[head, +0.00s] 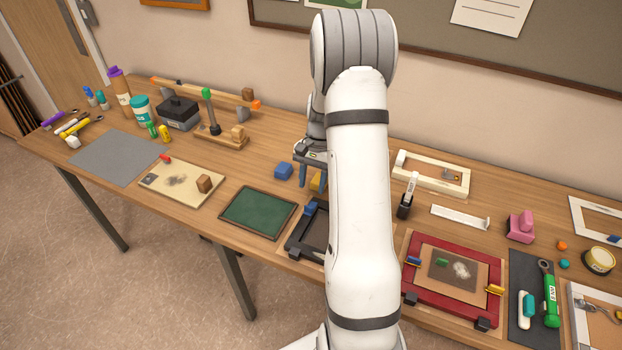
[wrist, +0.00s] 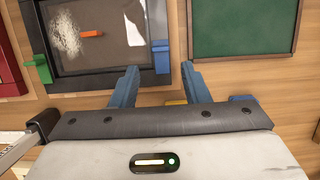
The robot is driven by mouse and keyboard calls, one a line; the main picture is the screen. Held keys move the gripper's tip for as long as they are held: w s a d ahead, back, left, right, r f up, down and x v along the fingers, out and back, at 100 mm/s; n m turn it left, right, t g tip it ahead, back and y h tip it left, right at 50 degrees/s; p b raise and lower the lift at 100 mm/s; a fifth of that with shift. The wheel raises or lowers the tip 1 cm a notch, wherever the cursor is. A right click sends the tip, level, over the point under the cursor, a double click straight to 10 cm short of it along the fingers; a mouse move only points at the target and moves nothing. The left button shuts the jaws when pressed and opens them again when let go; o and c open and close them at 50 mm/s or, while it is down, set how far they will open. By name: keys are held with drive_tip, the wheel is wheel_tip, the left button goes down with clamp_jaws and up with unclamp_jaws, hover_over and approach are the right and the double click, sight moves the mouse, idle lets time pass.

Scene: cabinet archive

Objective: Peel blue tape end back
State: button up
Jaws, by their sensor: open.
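A dark frame (head: 294,243) lies on the table, partly hidden behind my arm in the head view. The wrist view shows more of the dark frame (wrist: 45,45), with a pale patch and an orange piece inside it. A blue piece (wrist: 161,58), perhaps the blue tape, sits on the frame's side bar; it also shows at the frame's corner in the head view (head: 310,208). Its loose end cannot be made out. My gripper (wrist: 161,78) is open and empty, its blue fingers pointing at the frame's edge near the blue piece. In the head view my gripper (head: 315,180) is partly hidden by my arm.
A green board (head: 258,212) lies beside the dark frame. A red frame (head: 410,290) with blue and yellow pieces lies on the other side. A blue block (head: 283,171) and a yellow block (head: 316,184) are near my gripper. A green clip (wrist: 38,68) is on the dark frame.

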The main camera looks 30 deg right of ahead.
drive_tip(key=shift+b+x, duration=1.7)
drive_tip(key=shift+x, duration=1.45)
drive_tip(key=shift+a+f+b, duration=0.1)
drive_tip(key=shift+f+b, duration=0.2)
drive_tip(key=shift+f, duration=0.05)
drive_tip(key=c, duration=0.7)
